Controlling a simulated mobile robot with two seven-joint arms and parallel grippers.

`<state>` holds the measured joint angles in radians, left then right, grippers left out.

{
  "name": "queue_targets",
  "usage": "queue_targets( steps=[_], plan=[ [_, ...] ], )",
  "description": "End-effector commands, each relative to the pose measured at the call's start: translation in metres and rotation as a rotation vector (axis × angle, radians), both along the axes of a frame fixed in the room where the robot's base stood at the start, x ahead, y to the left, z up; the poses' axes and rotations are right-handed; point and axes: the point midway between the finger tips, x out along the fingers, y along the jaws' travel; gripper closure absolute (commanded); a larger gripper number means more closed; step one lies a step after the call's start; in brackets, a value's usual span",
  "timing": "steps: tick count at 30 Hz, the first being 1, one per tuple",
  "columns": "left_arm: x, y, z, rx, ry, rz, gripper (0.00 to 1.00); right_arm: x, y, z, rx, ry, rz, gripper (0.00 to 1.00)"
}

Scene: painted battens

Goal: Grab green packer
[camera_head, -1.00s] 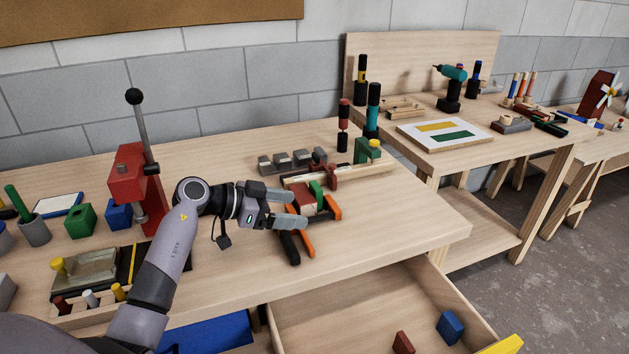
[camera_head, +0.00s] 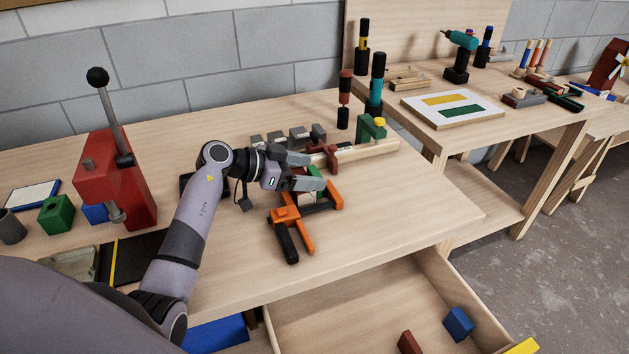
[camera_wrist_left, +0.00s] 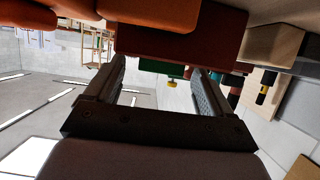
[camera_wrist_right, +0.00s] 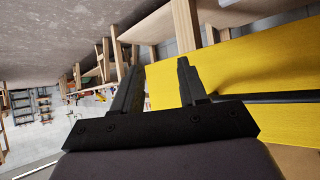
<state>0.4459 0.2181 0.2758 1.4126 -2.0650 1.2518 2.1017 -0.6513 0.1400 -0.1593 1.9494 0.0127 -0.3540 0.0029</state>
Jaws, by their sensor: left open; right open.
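The green packer (camera_head: 299,171) is a small green piece, mostly hidden by my left gripper, by the red and pale blocks at the orange-and-black clamp. My left gripper (camera_head: 316,171) is open, its fingers on either side of the packer; I cannot tell whether they touch it. In the left wrist view green shows between the open fingers (camera_wrist_left: 168,76), under a dark red block (camera_wrist_left: 180,45); I cannot tell how much of it is the packer. My right gripper (camera_wrist_right: 160,68) is open and empty in its wrist view, beside a large yellow surface (camera_wrist_right: 240,75). It is outside the head view.
The orange clamp (camera_head: 300,225) lies just in front of the left gripper. Behind are grey blocks (camera_head: 298,136), a wooden bar (camera_head: 370,151) and a green block with a yellow knob (camera_head: 372,128). A red press (camera_head: 115,185) stands left. An open drawer (camera_head: 350,320) juts out below.

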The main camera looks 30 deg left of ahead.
Motion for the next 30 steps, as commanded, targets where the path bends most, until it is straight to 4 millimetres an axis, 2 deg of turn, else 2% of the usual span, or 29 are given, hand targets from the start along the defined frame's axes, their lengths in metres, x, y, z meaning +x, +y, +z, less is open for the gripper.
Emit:
queue_targets(
  steps=[5, 13, 14, 18, 19, 30],
  plan=[
    [0.014, -0.013, -0.007, 0.000, 0.000, 0.000, 0.17, 0.000, 0.000, -0.002, 0.000, 0.001, 0.000, 0.57],
    [0.016, -0.014, -0.009, 0.002, 0.000, 0.001, 0.17, 0.000, 0.000, -0.002, 0.000, 0.001, 0.000, 0.57],
    [0.016, -0.014, -0.009, 0.002, 0.000, 0.001, 0.24, 0.000, 0.000, -0.002, 0.000, 0.000, 0.000, 0.57],
    [0.016, -0.014, -0.009, 0.002, 0.000, 0.001, 0.69, 0.000, 0.000, -0.002, -0.001, 0.000, 0.001, 0.57],
    [0.016, -0.014, -0.009, 0.002, 0.000, 0.001, 0.73, 0.000, 0.000, -0.002, -0.001, 0.000, 0.001, 0.57],
    [0.016, -0.014, -0.005, 0.002, -0.001, 0.000, 0.73, 0.000, 0.000, -0.001, -0.001, 0.000, 0.001, 0.57]
  ],
)
